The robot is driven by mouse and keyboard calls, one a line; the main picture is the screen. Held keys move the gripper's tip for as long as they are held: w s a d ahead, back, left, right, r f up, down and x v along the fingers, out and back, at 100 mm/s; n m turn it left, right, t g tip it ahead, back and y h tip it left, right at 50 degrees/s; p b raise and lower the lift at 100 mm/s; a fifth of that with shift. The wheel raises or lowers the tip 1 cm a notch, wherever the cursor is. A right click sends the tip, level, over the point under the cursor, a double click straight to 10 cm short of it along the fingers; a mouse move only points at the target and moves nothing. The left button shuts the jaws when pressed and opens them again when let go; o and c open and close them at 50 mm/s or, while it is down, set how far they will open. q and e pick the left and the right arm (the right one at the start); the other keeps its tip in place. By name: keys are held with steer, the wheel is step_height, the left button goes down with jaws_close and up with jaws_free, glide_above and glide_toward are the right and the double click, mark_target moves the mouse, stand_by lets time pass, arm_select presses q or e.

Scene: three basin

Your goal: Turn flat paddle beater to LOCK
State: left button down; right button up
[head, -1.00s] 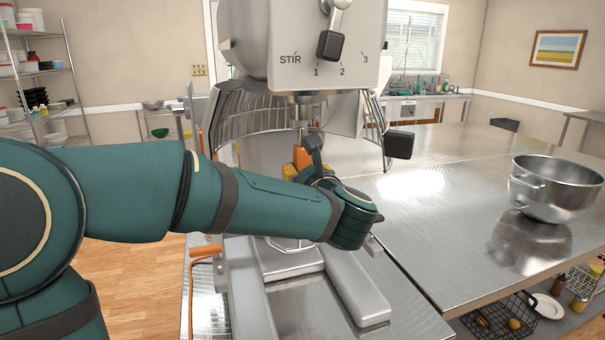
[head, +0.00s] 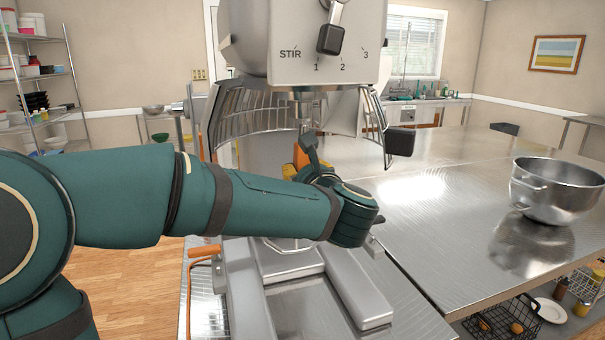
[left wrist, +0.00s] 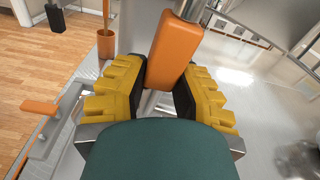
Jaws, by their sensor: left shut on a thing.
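The flat paddle beater hangs below the mixer's shaft (head: 303,108). Its orange grip (left wrist: 175,50) stands between the yellow fingers of my left gripper (left wrist: 162,92) in the left wrist view. In the head view, a small part of the orange grip (head: 301,156) shows above my wrist, and my left gripper (head: 291,170) is shut on it. A thin metal loop (head: 288,246), which may be the beater's lower end, shows below my forearm. My arm hides most of the beater. No LOCK mark is readable. My right gripper is not in view.
The mixer head (head: 325,45) is close above my wrist, with a wire guard (head: 235,115) around the shaft. An orange-handled lever (head: 204,251) stands at the mixer's left. A steel bowl (head: 556,188) sits on the steel table (head: 430,235), which is otherwise mostly clear.

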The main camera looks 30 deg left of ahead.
mark_target(304, 156)
arm_select(q)
steer(key=shift+r, duration=1.5)
steer(key=shift+n, duration=0.4)
steer(key=shift+r, duration=0.2)
stand_by(0.3)
steer(key=shift+r, duration=0.55)
stand_by(1.3)
